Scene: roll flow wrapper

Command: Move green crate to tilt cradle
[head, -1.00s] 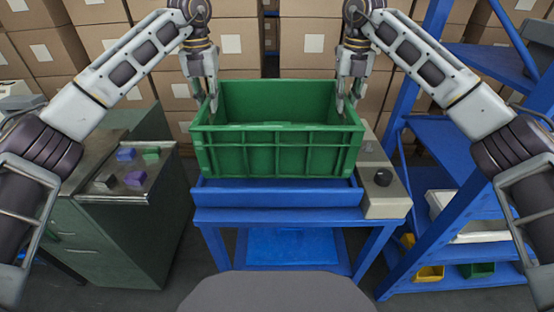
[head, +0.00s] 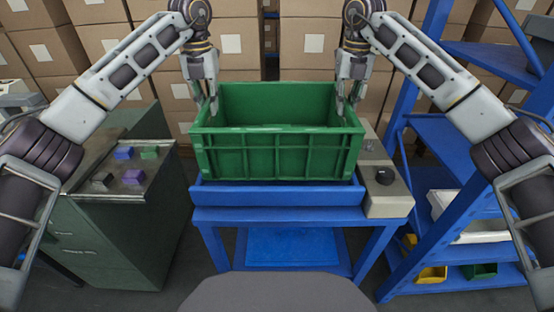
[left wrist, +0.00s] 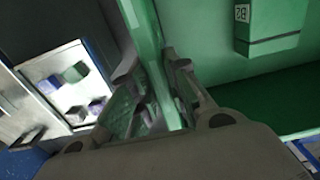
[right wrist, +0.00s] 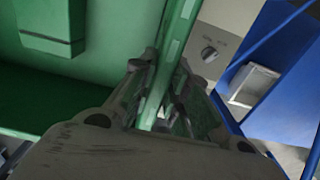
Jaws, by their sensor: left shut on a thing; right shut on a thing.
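The green crate (head: 278,152) is upright over the blue tilt cradle (head: 278,194). Its lower front edge meets or hangs just above the cradle's raised front lip; I cannot tell whether the base rests on it. My left gripper (head: 209,108) is shut on the crate's left wall rim, which runs between its fingers in the left wrist view (left wrist: 158,90). My right gripper (head: 345,110) is shut on the right wall rim, also between the fingers in the right wrist view (right wrist: 165,90).
A grey control box (head: 388,203) with a dark knob adjoins the cradle's right side. A green cabinet (head: 110,225) with several small blocks on top stands left. A blue shelf rack (head: 425,170) with bins stands right. Stacked cartons (head: 240,50) fill the back.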

